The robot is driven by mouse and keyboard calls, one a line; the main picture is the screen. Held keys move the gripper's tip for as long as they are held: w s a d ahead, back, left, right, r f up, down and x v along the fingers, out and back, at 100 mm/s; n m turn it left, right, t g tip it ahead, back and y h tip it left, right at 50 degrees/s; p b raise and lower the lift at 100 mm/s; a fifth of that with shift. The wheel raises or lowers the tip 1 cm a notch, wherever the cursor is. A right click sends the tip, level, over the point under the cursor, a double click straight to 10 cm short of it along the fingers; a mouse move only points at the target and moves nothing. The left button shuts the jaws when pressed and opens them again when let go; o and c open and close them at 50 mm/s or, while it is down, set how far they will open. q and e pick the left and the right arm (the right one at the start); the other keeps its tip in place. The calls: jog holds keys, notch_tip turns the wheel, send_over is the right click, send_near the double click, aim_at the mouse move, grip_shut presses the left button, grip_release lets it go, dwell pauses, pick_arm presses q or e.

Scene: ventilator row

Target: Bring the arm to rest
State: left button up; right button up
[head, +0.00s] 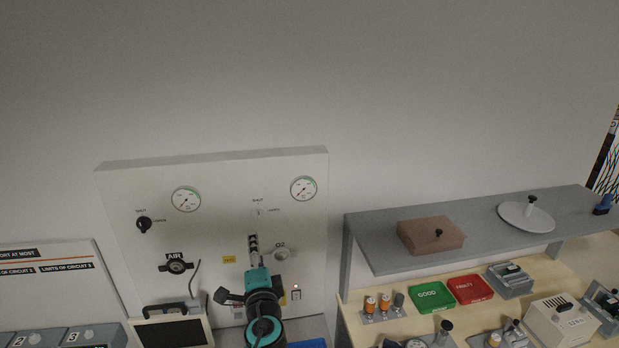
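One of my arms rises from the bottom of the head view, left of centre, and I take it for the left one. Its black and teal wrist is in front of the pale wall panel (225,180). The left gripper (253,241) points up at the panel, below the small lever marked SHUT and OPEN (258,213) and left of the O2 fitting (281,254). Its narrow fingertips are too small to tell whether they are open or touching the panel. I see nothing held clearly. My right gripper is out of view.
The panel bears two gauges (186,199), a black knob (144,224) and an AIR fitting (176,266). A dark-screened unit (172,331) stands below left. At right, a grey shelf (375,251) overhangs a bench with green (432,297) and red (470,290) trays and several devices.

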pick_arm(q)
jog(key=s+a+f+n+g+b, duration=0.3)
jog(key=s+f+n+b, duration=0.2)
jog(key=s+f, duration=0.3)
jog(key=s+a+f+n+g+b, duration=0.35)
jog(key=s+f, duration=0.25)
jog(key=f, duration=0.4)
jog(key=s+d+f+n+g+h+b, duration=0.3)
jog(key=s+d+f+n+h+b, duration=0.2)
jog(key=s+f, duration=0.5)
jog(key=shift+d, duration=1.1)
jog(key=shift+s, duration=0.1)
